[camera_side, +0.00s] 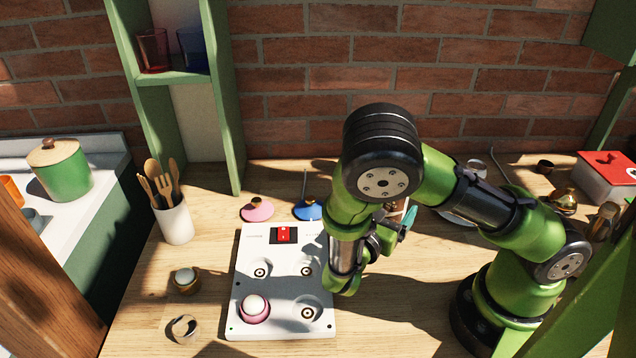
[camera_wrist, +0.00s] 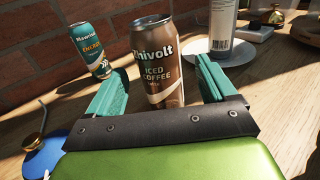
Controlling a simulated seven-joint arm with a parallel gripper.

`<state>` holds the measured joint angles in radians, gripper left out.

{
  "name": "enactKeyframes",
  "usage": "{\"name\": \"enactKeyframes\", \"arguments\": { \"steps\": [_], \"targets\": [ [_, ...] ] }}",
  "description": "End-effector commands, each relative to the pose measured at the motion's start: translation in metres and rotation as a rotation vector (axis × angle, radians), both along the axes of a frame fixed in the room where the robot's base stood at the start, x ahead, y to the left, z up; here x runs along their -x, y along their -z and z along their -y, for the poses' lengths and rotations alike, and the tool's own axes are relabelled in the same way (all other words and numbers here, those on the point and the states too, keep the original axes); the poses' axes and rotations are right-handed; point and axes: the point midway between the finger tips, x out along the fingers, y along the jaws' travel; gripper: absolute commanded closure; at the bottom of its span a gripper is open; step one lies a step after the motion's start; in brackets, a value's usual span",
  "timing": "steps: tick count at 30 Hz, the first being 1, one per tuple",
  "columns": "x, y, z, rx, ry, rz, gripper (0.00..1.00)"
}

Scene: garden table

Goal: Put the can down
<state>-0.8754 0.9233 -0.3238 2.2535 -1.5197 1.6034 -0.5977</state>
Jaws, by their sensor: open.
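A brown and cream iced coffee can (camera_wrist: 160,60) stands between the fingers of my gripper (camera_wrist: 162,68) in the wrist view. The teal fingers are spread wide, one on each side of the can, and a gap shows beside it. The can's lower edge is close to the gripper's dark palm bar, which may hide part of it. A second can (camera_wrist: 91,50), teal and white, stands further back on the left. In the side view my gripper (camera_side: 405,217) is mostly hidden by my arm, and the coffee can cannot be made out clearly there.
A white cylinder (camera_wrist: 220,25) stands on a pale plate (camera_wrist: 240,50) to the right in the wrist view. A brick wall closes the back.

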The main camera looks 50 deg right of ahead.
Motion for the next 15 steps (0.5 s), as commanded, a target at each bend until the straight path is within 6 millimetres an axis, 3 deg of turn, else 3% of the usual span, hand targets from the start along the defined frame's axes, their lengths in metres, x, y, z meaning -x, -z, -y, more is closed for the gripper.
{"name": "enactKeyframes", "arguments": {
  "steps": [6,15],
  "targets": [
    [-0.005,0.001,0.032,0.002,0.005,-0.001,0.16],
    [-0.007,0.001,0.037,0.000,0.001,0.000,0.16]
  ]
}}
